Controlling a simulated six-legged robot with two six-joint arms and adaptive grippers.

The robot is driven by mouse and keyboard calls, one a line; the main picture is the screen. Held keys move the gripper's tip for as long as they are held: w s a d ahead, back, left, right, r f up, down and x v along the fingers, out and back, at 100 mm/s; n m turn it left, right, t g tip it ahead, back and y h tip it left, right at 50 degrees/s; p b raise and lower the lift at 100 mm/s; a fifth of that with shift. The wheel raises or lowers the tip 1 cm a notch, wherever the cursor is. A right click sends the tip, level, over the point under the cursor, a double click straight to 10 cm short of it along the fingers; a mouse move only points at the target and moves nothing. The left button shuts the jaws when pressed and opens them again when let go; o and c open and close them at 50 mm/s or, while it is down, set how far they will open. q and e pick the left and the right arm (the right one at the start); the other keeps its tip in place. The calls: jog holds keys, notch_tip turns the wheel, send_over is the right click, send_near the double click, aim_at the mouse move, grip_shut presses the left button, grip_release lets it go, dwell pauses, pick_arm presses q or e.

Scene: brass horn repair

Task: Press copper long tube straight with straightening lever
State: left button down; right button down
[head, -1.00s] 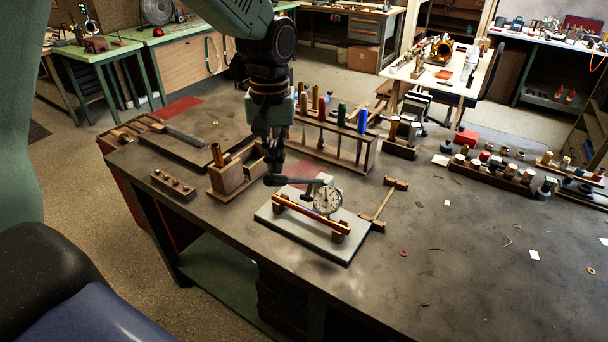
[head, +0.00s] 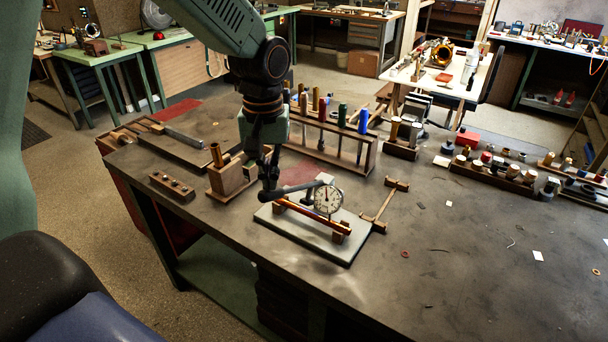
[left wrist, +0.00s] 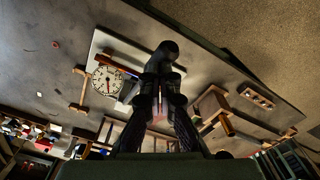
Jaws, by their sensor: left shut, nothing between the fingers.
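The copper long tube (head: 306,214) lies across wooden end blocks on a pale plate (head: 345,252). The dark straightening lever (head: 294,191) runs above the tube, its handle end out to the left. A round white dial gauge (head: 328,199) stands by the tube; it also shows in the left wrist view (left wrist: 106,80). My left gripper (head: 269,186) is shut and empty, its fingertips at the lever's handle end, seemingly touching it from above. In the left wrist view the rounded handle end (left wrist: 168,52) is just beyond the shut fingertips (left wrist: 157,80) and hides part of the tube.
A wooden rack (head: 330,145) with several coloured-handled tools stands behind the plate. A small wooden box (head: 230,177) and a holed block (head: 172,187) are to the left. A wooden H-shaped piece (head: 384,207) lies right of the plate. The bench's right front is mostly clear.

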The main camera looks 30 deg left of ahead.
aim_at(264, 191)
pick_arm(q)
jog(key=shift+s+f+b, duration=0.25)
jog(key=shift+f, duration=0.3)
jog(key=shift+s+f+b, duration=0.2)
jog(key=shift+f, duration=0.3)
jog(key=shift+s+f+b, duration=0.2)
jog(key=shift+f+b, duration=0.15)
jog(key=shift+f, duration=0.2)
jog(key=shift+s+f+b, duration=0.15)
jog(key=shift+f+b, duration=0.15)
jog(key=shift+f, duration=0.2)
jog(key=shift+s+a+f, duration=0.1)
jog(key=shift+f, duration=0.25)
jog(key=shift+s+f+b, duration=0.15)
jog(key=shift+f+b, duration=0.35)
jog(key=shift+f, duration=0.25)
jog(key=shift+s+f+b, duration=0.1)
jog(key=shift+f+b, duration=0.4)
jog(key=shift+f, duration=0.35)
